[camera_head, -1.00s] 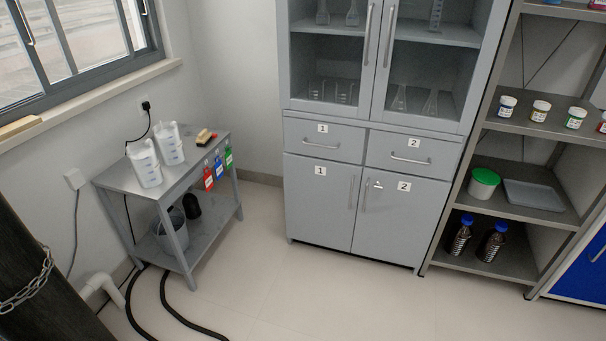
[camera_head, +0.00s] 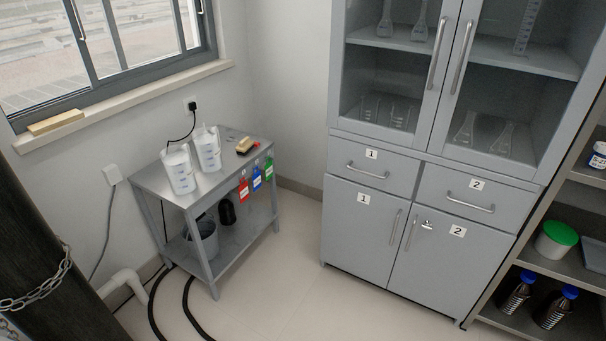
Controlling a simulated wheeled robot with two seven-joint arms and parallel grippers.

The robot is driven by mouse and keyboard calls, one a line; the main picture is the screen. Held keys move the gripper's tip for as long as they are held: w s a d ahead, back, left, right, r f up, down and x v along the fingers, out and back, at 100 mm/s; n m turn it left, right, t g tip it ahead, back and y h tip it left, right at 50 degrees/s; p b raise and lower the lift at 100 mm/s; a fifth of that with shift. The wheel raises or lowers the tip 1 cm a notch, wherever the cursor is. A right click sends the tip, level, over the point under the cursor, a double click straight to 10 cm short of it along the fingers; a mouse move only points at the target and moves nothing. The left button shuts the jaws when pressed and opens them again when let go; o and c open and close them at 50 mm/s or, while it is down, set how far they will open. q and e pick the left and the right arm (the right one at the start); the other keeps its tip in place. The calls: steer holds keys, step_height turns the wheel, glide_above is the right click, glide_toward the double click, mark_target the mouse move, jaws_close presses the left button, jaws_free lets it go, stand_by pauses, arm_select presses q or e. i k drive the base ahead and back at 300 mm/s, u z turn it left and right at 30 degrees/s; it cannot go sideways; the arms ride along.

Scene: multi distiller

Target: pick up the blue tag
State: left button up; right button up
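The blue tag (camera_head: 256,179) hangs on the front edge of a small grey metal table (camera_head: 196,191). It hangs between a red tag (camera_head: 243,190) on its left and a green tag (camera_head: 268,168) on its right. Neither of my grippers shows in the head view.
Two white jugs (camera_head: 181,171) (camera_head: 208,149) and a wooden-topped brush (camera_head: 245,145) stand on the table. A bucket (camera_head: 206,238) is on its lower shelf. Black hoses (camera_head: 187,305) lie on the floor. A grey cabinet (camera_head: 362,232) stands right of the table, with open floor (camera_head: 290,270) in front.

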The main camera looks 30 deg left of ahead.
mark_target(256, 183)
steer(key=u, duration=0.15)
steer(key=i, duration=0.7)
steer(key=u, duration=0.9)
steer(key=i, duration=0.3)
steer(key=u, duration=0.35)
